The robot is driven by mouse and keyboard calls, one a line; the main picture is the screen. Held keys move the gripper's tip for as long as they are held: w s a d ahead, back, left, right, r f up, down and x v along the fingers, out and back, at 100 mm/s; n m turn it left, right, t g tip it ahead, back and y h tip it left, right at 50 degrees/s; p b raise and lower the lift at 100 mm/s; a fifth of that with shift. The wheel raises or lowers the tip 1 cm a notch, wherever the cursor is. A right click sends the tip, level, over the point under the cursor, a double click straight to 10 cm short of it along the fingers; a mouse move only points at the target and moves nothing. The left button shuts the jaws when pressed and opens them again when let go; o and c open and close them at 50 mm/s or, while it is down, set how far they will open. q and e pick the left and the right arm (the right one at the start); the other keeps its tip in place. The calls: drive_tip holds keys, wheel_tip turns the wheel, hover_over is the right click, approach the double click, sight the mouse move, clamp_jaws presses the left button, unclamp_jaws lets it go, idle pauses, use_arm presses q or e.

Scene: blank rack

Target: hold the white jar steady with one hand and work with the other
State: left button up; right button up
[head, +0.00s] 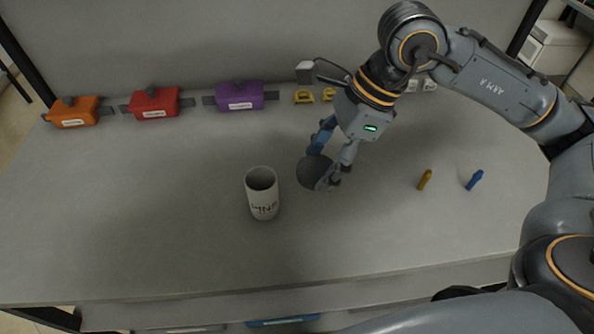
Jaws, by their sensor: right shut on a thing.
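The white jar (261,198) stands upright on the grey table, left of centre in the head view. Its top is open, its inside looks dark, and dark lettering shows on its front. My right gripper (326,176) is just to the right of the jar, apart from it. It is shut on a dark grey round disc (311,171), which looks like a lid and is held tilted. The gripper hides the disc's right edge. My left gripper is not in view, and no gripper touches the jar.
Orange (74,111), red (153,103) and purple (240,96) handled boxes stand along the back left. Small yellow pieces (304,97) lie at the back centre. An orange-brown peg (425,180) and a blue peg (474,180) are at right. Table left of the jar is clear.

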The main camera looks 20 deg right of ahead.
drive_tip(key=shift+w+f+n+g, duration=0.1)
drive_tip(key=shift+f+n+g, duration=0.3)
drive_tip(key=shift+n, duration=0.3)
wheel_tip(320, 180, down, 8)
drive_tip(key=n+g+h, duration=0.1)
drive_tip(key=n, duration=0.4)
drive_tip(key=n+g+h, duration=0.1)
drive_tip(key=n+g, duration=0.1)
drive_tip(key=n, duration=0.3)
drive_tip(key=n+g+h, duration=0.1)
drive_tip(key=n, duration=0.4)
drive_tip(key=shift+d+f+n+g, duration=0.1)
drive_tip(key=shift+d+n+g, duration=0.05)
drive_tip(key=shift+n+g, duration=0.2)
drive_tip(key=n, duration=0.1)
drive_tip(key=f+n+h, duration=0.1)
drive_tip(key=n, duration=0.1)
drive_tip(key=shift+d+f+n+h, duration=0.2)
drive_tip(key=shift+f+n+h, duration=0.05)
drive_tip(key=shift+h, duration=0.05)
